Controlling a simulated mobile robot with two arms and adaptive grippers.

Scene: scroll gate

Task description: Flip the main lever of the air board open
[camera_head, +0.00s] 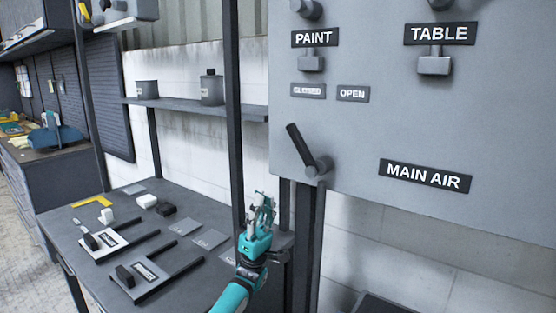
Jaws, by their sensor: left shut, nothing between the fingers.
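The grey air board (380,130) fills the upper right. Its main lever (302,148) is a dark handle on a grey round pivot near the board's lower left corner, left of the MAIN AIR label (425,176). The handle slants up and to the left from the pivot, below the CLOSED label (308,90). The OPEN label (353,94) is to the right of that one. My left gripper (264,203) is shut and empty, below and left of the lever and apart from it in the picture. My right gripper is not in view.
A workbench (80,250) with labelled blocks, plates and small parts stands at lower left. A dark upright post (234,110) and a shelf (190,106) with two containers are behind my gripper. The PAINT (311,62) and TABLE (434,65) valves sit higher on the board.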

